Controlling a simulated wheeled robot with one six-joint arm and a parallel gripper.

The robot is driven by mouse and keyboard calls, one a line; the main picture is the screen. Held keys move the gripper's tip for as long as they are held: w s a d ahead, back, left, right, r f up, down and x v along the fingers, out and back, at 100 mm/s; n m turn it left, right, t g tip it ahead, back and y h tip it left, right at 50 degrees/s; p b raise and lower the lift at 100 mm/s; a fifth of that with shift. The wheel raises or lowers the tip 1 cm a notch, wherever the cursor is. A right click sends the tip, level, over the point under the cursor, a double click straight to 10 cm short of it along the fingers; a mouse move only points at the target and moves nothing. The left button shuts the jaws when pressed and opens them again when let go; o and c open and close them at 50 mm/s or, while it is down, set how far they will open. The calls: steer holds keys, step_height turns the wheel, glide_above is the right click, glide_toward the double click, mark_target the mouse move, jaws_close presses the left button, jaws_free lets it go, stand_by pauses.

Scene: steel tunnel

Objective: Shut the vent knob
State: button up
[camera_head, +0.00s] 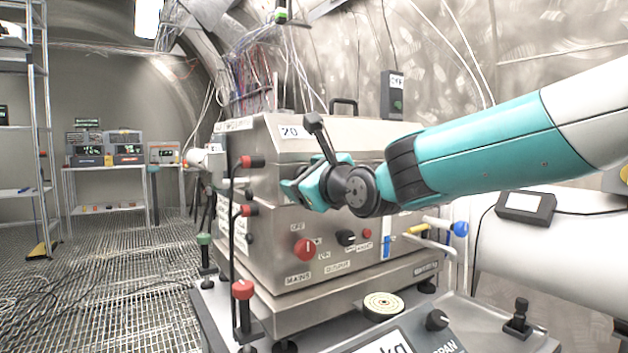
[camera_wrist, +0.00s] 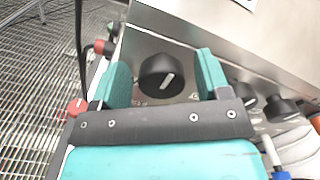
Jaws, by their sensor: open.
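A round black knob (camera_wrist: 158,79) with a white pointer line sits on the steel panel, between my gripper's fingers in the wrist view. Part of a label shows below it but is too blurred to read, so I cannot tell for certain that it is the vent knob. My gripper (camera_head: 294,188) is open, with teal fingers near the front face of the steel cabinet (camera_head: 345,272). In the wrist view the fingers (camera_wrist: 163,66) stand apart on either side of the knob, with gaps. In the head view my gripper hides this knob.
A red MAINS knob (camera_head: 307,248) and a black OUTPUT knob (camera_head: 346,238) sit lower on the panel. Red-topped levers (camera_head: 243,290) stand at the left. A blue-ended valve handle (camera_head: 460,229) is at the right. A bench with a joystick (camera_head: 519,312) lies in front.

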steer(key=b+v, duration=0.2)
steer(key=v, duration=1.5)
steer(key=shift+s, duration=0.2)
steer(key=shift+d+f, duration=0.1)
steer(key=shift+d, duration=0.05)
steer(key=s+d+f+n+g+h, duration=0.35)
steer(key=s+f+n+g, duration=0.35)
steer(key=s+f+n, duration=0.6)
steer(key=s+d+f+n+g+h, duration=0.2)
steer(key=s+d+f+n+g, duration=0.2)
steer(key=s+f+n+g, duration=0.85)
steer(key=w+r+n+t+p, duration=0.2)
steer(key=r+p, duration=0.5)
steer(key=r, duration=0.2)
steer(key=w+r+n+t+p, duration=0.1)
steer(key=r+n+t+p, duration=0.1)
steer(key=r+p, duration=0.6)
step_height(320, 180, up, 2)
steer(key=shift+w, duration=0.35)
steer(key=shift+d+t, duration=0.15)
steer(key=shift+t, duration=0.1)
